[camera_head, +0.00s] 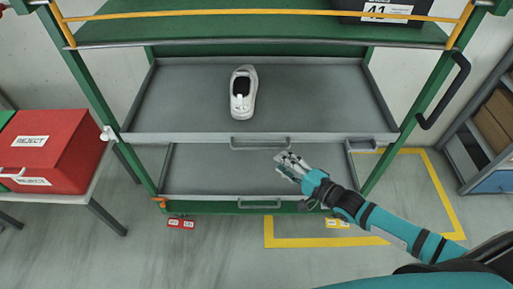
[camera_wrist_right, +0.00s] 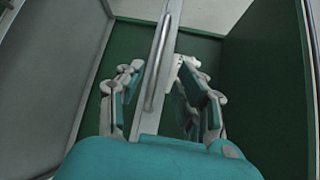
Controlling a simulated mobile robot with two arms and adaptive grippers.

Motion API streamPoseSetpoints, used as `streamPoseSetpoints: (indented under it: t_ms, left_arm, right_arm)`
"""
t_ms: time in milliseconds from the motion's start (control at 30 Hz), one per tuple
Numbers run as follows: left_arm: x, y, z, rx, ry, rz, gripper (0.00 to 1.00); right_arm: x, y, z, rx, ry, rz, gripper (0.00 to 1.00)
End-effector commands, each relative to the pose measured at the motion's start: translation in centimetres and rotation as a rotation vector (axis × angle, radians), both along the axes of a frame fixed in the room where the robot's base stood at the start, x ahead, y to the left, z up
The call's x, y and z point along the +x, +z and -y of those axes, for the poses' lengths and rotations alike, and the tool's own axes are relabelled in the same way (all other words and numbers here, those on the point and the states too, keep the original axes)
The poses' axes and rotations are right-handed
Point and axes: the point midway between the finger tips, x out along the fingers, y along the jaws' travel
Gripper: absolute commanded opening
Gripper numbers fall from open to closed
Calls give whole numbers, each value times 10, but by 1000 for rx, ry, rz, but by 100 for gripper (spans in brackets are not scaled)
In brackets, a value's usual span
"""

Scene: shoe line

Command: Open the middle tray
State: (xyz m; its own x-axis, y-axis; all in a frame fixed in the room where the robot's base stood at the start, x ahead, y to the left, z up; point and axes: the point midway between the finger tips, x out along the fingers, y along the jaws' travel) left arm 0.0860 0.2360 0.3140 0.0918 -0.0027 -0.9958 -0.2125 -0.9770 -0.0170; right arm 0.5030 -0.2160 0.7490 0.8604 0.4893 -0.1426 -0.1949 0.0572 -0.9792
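The tray with a white shoe (camera_head: 243,92) on it is the middle tray (camera_head: 320,95) of the green rack, between the upper shelf and a lower tray (camera_head: 215,170). Its grey handle (camera_head: 260,142) is on the front edge. My right gripper (camera_head: 290,164) is just below and right of that handle in the head view. In the right wrist view the gripper (camera_wrist_right: 160,95) has its fingers apart, with a grey front edge and a handle bar (camera_wrist_right: 158,60) running between them. I cannot tell whether the fingers touch it. My left gripper is not in view.
The lower tray has its own handle (camera_head: 259,204). A black box (camera_head: 385,10) stands on the upper shelf (camera_head: 200,28). A grey shelf unit (camera_head: 470,150) is at right. The floor in front is clear.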

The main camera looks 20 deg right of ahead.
Motion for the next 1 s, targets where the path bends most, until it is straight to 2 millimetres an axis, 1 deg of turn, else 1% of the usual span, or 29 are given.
streamPoseSetpoints:
  t_ms: [33, 300, 500, 700, 967, 1000]
  left_arm:
    - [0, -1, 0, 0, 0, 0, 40]
    - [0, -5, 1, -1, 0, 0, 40]
    - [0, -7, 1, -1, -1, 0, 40]
    - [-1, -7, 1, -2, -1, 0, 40]
    - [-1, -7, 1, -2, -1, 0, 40]
    - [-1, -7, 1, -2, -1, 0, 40]
  right_arm:
    - [12, -1, -6, 1, -1, 5, 36]
    - [62, -10, -34, -1, -1, 3, 36]
    - [87, -15, -49, -2, -1, 2, 36]
    - [97, -17, -54, -2, -1, 0, 36]
    - [97, -17, -55, -2, -1, 0, 36]
    - [97, -17, -55, -2, -1, 0, 31]
